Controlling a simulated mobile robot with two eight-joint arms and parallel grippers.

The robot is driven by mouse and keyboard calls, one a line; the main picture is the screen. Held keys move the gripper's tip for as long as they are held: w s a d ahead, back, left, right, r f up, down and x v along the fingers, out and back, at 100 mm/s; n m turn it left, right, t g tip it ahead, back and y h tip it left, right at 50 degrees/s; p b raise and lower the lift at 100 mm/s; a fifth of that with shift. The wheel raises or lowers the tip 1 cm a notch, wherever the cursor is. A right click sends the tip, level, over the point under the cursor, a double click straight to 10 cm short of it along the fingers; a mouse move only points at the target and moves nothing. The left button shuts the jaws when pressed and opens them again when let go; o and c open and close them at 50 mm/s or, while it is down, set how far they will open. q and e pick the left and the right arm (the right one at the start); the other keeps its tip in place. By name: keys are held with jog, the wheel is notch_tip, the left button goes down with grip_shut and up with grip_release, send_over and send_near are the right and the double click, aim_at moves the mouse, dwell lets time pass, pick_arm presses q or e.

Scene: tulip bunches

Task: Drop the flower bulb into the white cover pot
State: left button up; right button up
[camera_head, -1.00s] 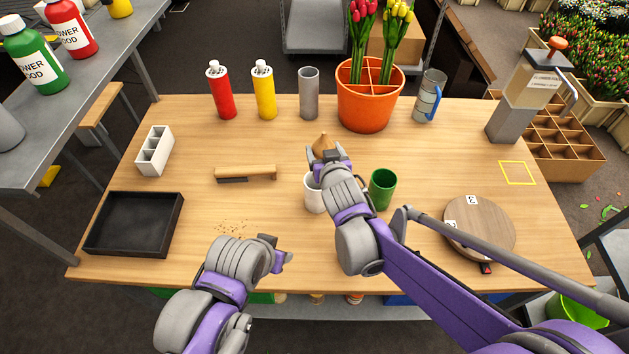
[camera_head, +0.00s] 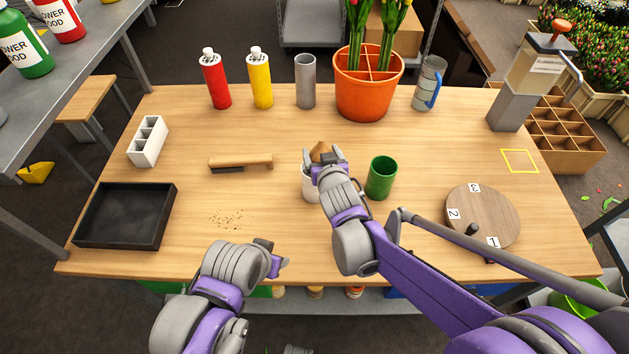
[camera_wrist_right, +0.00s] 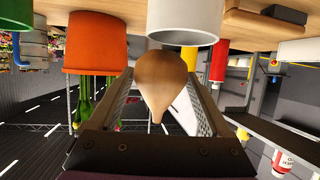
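The tan flower bulb (camera_head: 321,151) is between the fingers of my right gripper (camera_head: 323,163). In the right wrist view the bulb (camera_wrist_right: 162,80) sits between both fingers, which look closed on its sides. The white cover pot (camera_head: 309,191) stands on the table just under the bulb, partly hidden by my right gripper. In the upside-down wrist view the pot's rim (camera_wrist_right: 184,38) is close to the bulb's round base. I cannot tell whether they touch. My left gripper (camera_head: 274,257) is over the table's front edge, away from the pot; its fingers are unclear.
A green pot (camera_head: 381,178) stands just right of the white pot. A brush (camera_head: 240,162), crumbs (camera_head: 226,218) and a black tray (camera_head: 124,216) lie to the left. A numbered round turntable (camera_head: 483,215) is right. Bottles and an orange planter (camera_head: 366,98) line the back.

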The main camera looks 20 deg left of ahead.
jog(key=shift+o, duration=1)
jog(key=v, duration=1.1)
jog(key=s+d+f+m+g+h+p, duration=0.1)
jog(key=s+d+m+h, duration=0.15)
jog(key=d, duration=0.95)
jog(key=s+d+f+m+g+h, duration=0.1)
jog(key=s+d+f+g, duration=0.1)
jog(key=s+d, duration=0.5)
jog(key=s+d+f+m+g+h+p, duration=0.1)
jog(key=s+d+f+m+g+h, duration=0.1)
jog(key=s+d, duration=0.6)
jog(key=shift+s+d+f+g, duration=0.25)
jog(key=shift+d+f+g, duration=0.25)
jog(key=shift+f+g, duration=0.3)
